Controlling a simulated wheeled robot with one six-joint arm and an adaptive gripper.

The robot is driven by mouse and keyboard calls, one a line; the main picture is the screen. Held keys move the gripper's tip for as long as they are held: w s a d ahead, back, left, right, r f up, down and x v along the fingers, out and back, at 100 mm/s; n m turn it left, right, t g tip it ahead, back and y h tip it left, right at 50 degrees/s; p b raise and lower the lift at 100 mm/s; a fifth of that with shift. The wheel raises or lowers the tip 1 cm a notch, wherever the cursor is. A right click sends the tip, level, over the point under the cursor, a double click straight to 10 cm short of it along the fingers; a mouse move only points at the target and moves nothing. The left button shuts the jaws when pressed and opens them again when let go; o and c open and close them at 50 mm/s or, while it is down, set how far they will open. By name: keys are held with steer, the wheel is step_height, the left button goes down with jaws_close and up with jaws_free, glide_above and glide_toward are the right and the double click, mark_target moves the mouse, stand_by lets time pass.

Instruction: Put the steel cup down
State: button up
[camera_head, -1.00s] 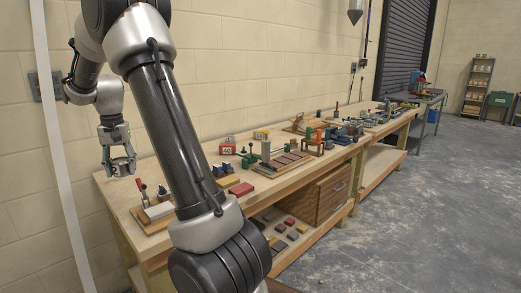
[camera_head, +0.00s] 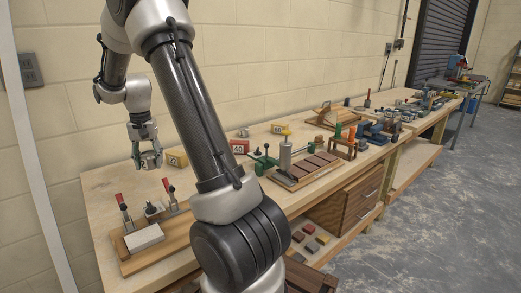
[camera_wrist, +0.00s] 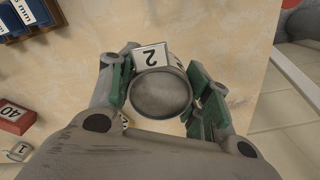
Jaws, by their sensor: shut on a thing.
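The steel cup (camera_wrist: 160,95) is a grey round cup. In the wrist view its round dark-grey face shows between the green-padded fingers of my gripper (camera_wrist: 165,92). The fingers are shut on its sides. In the head view my gripper (camera_head: 151,160) holds the small metallic cup (camera_head: 152,161) over the left part of the wooden bench (camera_head: 105,184). I cannot tell whether the cup touches the bench top.
A yellow numbered block (camera_head: 177,159) and a red block marked 40 (camera_head: 240,147) stand right of my gripper. Red-handled clamps (camera_head: 124,206) and a white block (camera_head: 144,237) sit on a board in front. The bench edge (camera_wrist: 262,85) is at right in the wrist view.

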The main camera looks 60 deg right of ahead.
mark_target(156, 192)
steer(key=shift+d+f, duration=0.1)
steer(key=shift+f, duration=0.05)
step_height(156, 192, down, 10)
steer(key=shift+r, duration=0.1)
stand_by(0.4)
steer(key=o, duration=1.2)
steer(key=shift+f, duration=0.2)
steer(key=shift+r, duration=0.1)
